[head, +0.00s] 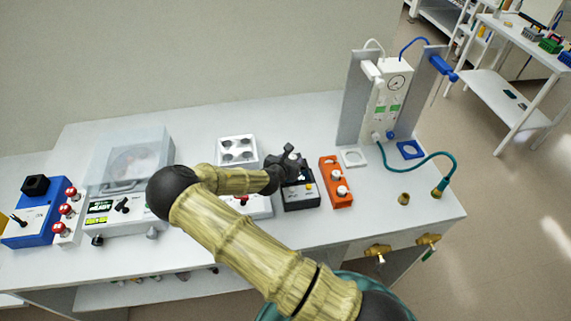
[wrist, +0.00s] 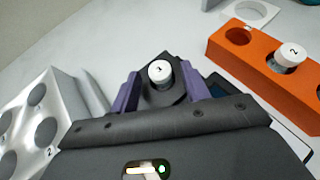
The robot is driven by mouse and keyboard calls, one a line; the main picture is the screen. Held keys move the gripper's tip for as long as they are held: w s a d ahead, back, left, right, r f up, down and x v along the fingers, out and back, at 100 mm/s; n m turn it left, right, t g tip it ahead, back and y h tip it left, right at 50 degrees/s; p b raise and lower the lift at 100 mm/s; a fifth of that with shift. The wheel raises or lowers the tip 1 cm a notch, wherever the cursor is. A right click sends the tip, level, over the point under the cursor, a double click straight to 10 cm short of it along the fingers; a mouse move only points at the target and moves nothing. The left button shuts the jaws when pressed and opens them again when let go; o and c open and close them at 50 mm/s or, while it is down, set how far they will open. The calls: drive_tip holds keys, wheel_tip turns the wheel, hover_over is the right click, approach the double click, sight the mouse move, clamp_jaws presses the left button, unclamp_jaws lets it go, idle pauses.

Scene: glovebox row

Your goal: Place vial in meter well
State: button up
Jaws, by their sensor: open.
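A vial with a white cap marked 1 (wrist: 160,72) stands upright in the black well block (wrist: 165,95) of the meter. The meter is a dark box (head: 301,198) in the head view, partly under my gripper. My gripper (head: 289,160) is open above the well. In the wrist view its two purple fingers (wrist: 159,86) stand on either side of the vial, with a gap to the cap on each side. The vial's lower part is hidden in the well, and in the head view the gripper covers it.
An orange rack (head: 336,196) is right of the meter; in the wrist view it holds a vial marked 2 (wrist: 288,55) and has one empty hole. A pale tray with numbered holes (head: 237,139) is at the left. A gas panel (head: 389,95) stands behind right.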

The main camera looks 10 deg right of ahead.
drive_tip(key=b+v, duration=0.3)
drive_tip(key=v, duration=0.9)
drive_tip(key=shift+f, duration=0.1)
drive_tip(key=s+d+f+m+g, duration=0.1)
drive_tip(key=m, duration=0.1)
drive_tip(key=s+d+f+m+g, duration=0.1)
drive_tip(key=s+d+m, duration=0.1)
drive_tip(key=s+d+f+m+g, duration=0.1)
drive_tip(key=m, duration=0.2)
drive_tip(key=shift+s+d+g, duration=0.2)
drive_tip(key=shift+d+g, duration=0.05)
drive_tip(key=shift+g, duration=0.15)
drive_tip(key=s+d+r+m+g+y, duration=0.2)
drive_tip(key=s+r+m+y, duration=0.4)
drive_tip(key=s+r+m, duration=0.8)
drive_tip(key=m+g, duration=0.1)
drive_tip(key=m, duration=0.7)
drive_tip(key=shift+s+g+y, duration=0.3)
drive_tip(key=shift+s+g, duration=0.1)
